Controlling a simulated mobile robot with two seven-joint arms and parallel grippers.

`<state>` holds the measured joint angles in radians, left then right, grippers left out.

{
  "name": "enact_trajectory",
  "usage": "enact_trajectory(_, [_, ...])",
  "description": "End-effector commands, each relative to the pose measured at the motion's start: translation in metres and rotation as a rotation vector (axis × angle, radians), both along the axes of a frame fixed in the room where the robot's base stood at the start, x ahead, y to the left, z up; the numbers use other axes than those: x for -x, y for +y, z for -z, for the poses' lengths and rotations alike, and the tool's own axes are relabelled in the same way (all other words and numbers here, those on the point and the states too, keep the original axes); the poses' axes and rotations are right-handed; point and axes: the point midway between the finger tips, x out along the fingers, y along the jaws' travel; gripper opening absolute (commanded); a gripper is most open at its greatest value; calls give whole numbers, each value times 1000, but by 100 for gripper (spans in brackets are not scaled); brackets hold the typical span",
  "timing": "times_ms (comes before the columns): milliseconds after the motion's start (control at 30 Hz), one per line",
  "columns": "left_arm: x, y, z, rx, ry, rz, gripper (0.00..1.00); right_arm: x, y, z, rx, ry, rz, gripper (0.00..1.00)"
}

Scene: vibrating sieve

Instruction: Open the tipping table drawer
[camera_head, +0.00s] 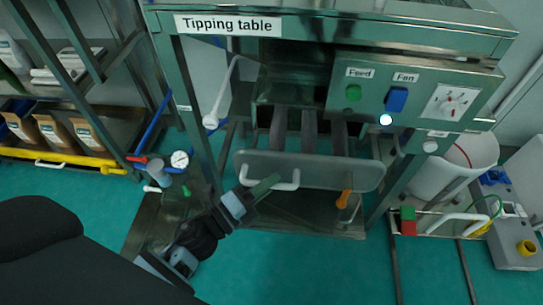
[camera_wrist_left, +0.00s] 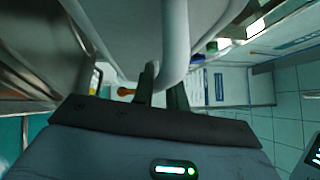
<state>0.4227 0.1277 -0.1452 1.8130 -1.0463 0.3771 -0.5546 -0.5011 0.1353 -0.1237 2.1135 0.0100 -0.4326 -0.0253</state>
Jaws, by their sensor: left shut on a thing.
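The tipping table (camera_head: 345,47) stands in the middle of the head view, labelled on its top edge. Its drawer front (camera_head: 335,172) is a grey rounded panel low on the table, with dark slats (camera_head: 308,130) showing behind it. A white bar handle (camera_head: 289,186) sits on the left part of the panel. My left gripper (camera_head: 259,189) is shut on this handle. In the left wrist view the white handle (camera_wrist_left: 174,40) runs down between the two fingers (camera_wrist_left: 162,88). My right gripper is not in view.
A control panel (camera_head: 415,93) with Feed and Fan buttons and a dial is at the upper right. A shelf (camera_head: 60,95) with bags stands at left. A white bucket (camera_head: 452,168) is at right. An orange-handled tool (camera_head: 343,199) is below the drawer. Green floor is open in front.

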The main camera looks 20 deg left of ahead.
Motion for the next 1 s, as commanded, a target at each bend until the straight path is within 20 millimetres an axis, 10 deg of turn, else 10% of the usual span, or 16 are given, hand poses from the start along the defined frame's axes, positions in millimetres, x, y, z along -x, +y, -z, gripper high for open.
enact_trajectory(300, [42, -12, 0, 1, 0, 0, 0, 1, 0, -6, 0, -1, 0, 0])
enact_trajectory(733, [45, -13, 0, -1, 0, 0, 0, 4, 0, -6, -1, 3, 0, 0])
enact_trajectory(800, [45, -13, 0, -1, 0, 0, 22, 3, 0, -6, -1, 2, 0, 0])
enact_trajectory(1000, [45, -13, 0, -1, 0, 0, 36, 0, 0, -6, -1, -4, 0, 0])
